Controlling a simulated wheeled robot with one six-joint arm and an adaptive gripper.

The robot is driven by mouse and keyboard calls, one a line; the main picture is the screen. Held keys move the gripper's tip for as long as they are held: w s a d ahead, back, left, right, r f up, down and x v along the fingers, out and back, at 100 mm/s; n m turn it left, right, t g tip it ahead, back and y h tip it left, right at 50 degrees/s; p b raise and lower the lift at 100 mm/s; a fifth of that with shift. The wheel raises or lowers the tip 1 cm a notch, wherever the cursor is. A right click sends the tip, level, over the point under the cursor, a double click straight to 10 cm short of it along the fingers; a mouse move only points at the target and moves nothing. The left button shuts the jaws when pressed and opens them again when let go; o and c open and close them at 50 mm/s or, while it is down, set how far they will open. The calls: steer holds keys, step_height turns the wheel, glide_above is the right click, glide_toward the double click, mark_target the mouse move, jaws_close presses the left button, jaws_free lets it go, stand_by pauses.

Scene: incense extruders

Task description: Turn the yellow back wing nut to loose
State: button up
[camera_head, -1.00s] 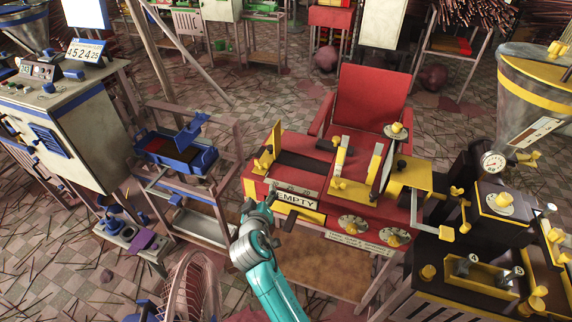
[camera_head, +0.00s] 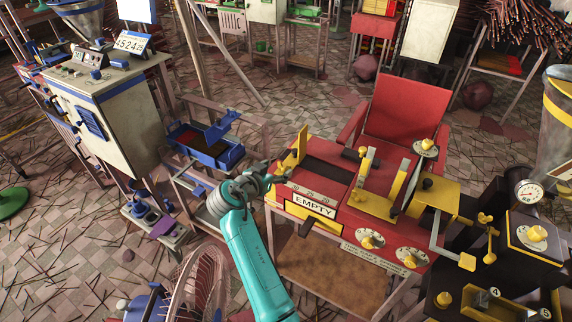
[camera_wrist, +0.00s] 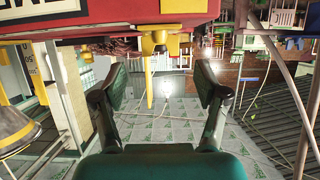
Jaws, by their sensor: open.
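The red extruder machine (camera_head: 330,180) with yellow fittings stands right of centre in the head view. A yellow upright plate (camera_head: 301,146) rises at its left end. My gripper (camera_head: 279,174) is beside that left end, and its fingers are small and partly hard to make out there. In the wrist view my gripper (camera_wrist: 163,82) is open, with its two dark fingers wide apart and nothing held. A yellow knob-like fitting (camera_wrist: 154,42), which looks like a wing nut, sits against the red body ahead, roughly between the fingers. A thin yellow piece points down from it. I cannot tell whether it is the back one.
A blue tray on a stand (camera_head: 207,147) is close on the left of my arm. A wire fan cage (camera_head: 200,285) stands in front. A black and yellow machine (camera_head: 525,240) is at right. A grey cabinet (camera_head: 110,110) stands at left.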

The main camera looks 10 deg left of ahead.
mark_target(284, 164)
steer(key=shift+x, duration=2.9)
steer(key=c, duration=1.2)
